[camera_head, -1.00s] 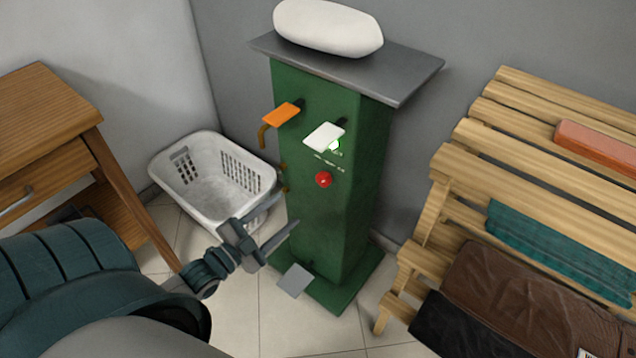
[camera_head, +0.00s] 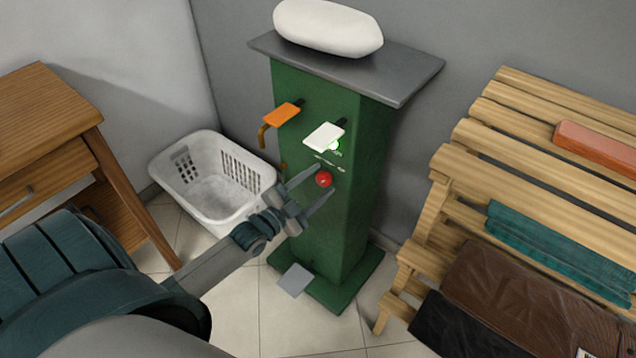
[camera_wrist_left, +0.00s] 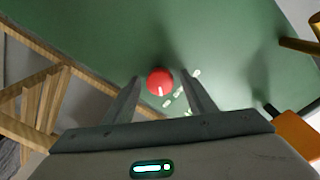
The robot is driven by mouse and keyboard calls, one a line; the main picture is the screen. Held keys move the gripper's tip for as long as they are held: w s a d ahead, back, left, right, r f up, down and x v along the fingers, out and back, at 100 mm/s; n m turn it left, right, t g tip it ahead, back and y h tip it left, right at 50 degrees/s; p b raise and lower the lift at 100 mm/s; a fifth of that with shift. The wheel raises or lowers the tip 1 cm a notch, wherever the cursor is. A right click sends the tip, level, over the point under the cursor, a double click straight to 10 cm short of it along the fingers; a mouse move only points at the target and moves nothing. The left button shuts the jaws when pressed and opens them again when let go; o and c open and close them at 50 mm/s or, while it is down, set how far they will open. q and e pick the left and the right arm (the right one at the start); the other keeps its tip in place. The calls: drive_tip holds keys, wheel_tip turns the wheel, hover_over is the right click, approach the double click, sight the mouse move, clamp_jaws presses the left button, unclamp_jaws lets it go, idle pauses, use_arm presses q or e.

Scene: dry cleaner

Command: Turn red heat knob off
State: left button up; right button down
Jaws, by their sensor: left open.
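The red heat knob (camera_head: 324,179) is a small round knob on the front of the green machine (camera_head: 345,235), below a white lever (camera_head: 324,136). My left gripper (camera_head: 325,180) is open, with one finger on either side of the knob in the head view. In the left wrist view the knob (camera_wrist_left: 160,82) lies between the tips of the left gripper (camera_wrist_left: 165,84), with a pale line on its face and white marks on the panel beside it. I cannot tell if the fingers touch it. My right gripper is not in view.
An orange lever (camera_head: 282,115) is at the upper left of the machine, and a grey pedal (camera_head: 295,280) is near its base. A white laundry basket (camera_head: 218,170) stands to the left. A slatted wooden bench (camera_head: 470,165) with folded cloths is at right.

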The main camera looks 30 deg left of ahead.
use_arm(q)
drive_tip(key=shift+w, duration=0.1)
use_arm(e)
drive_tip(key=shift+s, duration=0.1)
use_arm(q)
drive_tip(key=shift+c, duration=0.4)
drive_tip(key=c, duration=1)
drive_tip(key=shift+o, duration=0.2)
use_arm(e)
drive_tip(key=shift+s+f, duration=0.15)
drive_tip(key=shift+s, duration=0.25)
